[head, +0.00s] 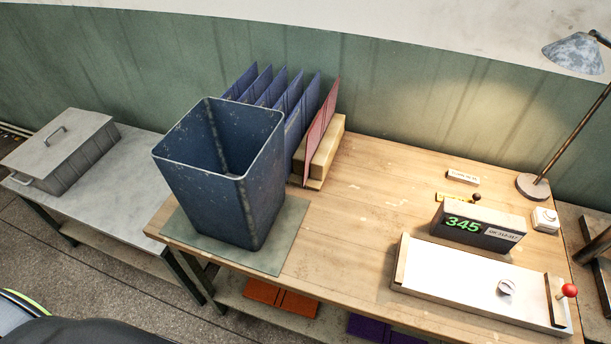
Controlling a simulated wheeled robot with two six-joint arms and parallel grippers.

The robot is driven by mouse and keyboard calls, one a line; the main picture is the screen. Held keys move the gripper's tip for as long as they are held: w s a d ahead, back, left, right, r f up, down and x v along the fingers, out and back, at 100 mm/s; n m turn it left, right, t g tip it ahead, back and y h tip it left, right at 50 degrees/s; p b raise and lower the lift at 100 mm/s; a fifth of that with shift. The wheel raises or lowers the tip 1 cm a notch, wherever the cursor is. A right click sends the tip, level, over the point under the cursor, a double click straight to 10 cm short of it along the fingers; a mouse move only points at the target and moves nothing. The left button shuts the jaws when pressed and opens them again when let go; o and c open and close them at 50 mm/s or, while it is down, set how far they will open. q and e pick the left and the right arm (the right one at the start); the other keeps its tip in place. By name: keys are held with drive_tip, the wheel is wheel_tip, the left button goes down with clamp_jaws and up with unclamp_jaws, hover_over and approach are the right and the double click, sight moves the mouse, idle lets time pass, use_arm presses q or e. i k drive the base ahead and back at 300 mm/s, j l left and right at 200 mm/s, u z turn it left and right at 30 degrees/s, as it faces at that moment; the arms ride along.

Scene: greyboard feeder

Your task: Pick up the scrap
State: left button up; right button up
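A small, pale, curled piece (506,287) lies on the white bed of the feeder (450,283) at the front right of the wooden table; it may be the scrap, but it is too small to tell for sure. A tall dark blue bin (222,205) stands upright on a grey-green mat (284,248) at the table's left end. Its visible inside walls are bare, and its floor is hidden. Neither of my grippers shows in the head view.
A display box (477,230) reading 345 stands behind the feeder, whose right end has a red-knobbed lever (568,291). Upright blue and red boards (320,120) stand behind the bin. A lamp (533,187) is at the back right. The table's middle is mostly clear.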

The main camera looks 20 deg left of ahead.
sight(503, 288)
drive_tip(key=k+l+z, duration=0.1)
drive_tip(key=z, duration=1.05)
